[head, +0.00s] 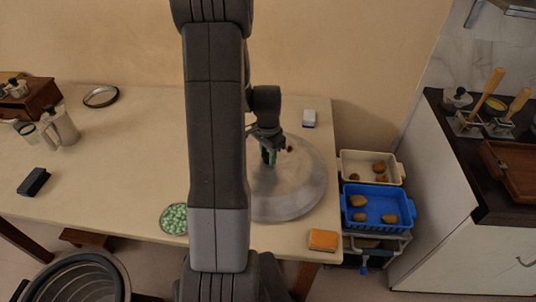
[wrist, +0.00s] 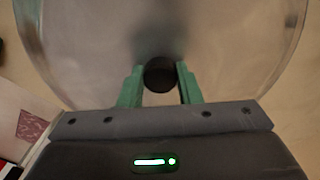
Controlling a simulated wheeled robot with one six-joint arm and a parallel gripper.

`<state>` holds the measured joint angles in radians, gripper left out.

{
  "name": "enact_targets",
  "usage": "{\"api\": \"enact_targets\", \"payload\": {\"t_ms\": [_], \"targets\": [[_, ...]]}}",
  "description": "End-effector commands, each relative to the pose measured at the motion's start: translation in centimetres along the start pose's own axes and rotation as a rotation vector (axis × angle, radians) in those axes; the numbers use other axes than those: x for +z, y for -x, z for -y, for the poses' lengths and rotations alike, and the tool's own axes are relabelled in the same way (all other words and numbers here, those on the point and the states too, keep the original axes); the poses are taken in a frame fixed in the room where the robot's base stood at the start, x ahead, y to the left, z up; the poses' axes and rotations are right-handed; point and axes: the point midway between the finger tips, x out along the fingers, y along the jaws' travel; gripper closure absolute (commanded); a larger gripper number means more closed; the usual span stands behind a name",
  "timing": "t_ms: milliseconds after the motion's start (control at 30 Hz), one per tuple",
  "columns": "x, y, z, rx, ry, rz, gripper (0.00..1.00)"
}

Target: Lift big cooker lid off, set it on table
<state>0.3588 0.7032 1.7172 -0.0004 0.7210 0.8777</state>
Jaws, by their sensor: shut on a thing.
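The big lid (head: 300,190) is a wide, pale, see-through disc over the right end of the table in the head view. It fills most of the wrist view (wrist: 90,50). My gripper (head: 268,157) reaches down to it from above. In the wrist view the green fingers of my gripper (wrist: 160,85) are shut on the lid's round black knob (wrist: 159,74). My arm hides the lid's left side. I cannot tell whether the lid touches the table, and no cooker shows clearly under it.
A bowl of green pieces (head: 174,219) stands left of the lid, an orange block (head: 323,240) at the front right corner, a white block (head: 309,118) behind. A dark ribbed round container (head: 112,272) is at lower left. The table's middle left is largely clear.

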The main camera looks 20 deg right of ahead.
Motion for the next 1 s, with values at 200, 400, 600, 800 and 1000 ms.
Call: {"api": "enact_targets", "payload": {"t_ms": [200,400,600,800,1000], "targets": [[-0.03,0.08,0.03,-0.001,0.000,-0.001,1.00],[-0.03,0.03,0.03,-0.001,0.000,-0.001,1.00],[-0.03,-0.19,0.03,-0.001,0.000,-0.001,1.00],[-0.03,-0.42,0.03,-0.001,0.000,-0.001,1.00],[-0.03,-0.65,0.03,-0.001,0.000,-0.001,1.00]]}}
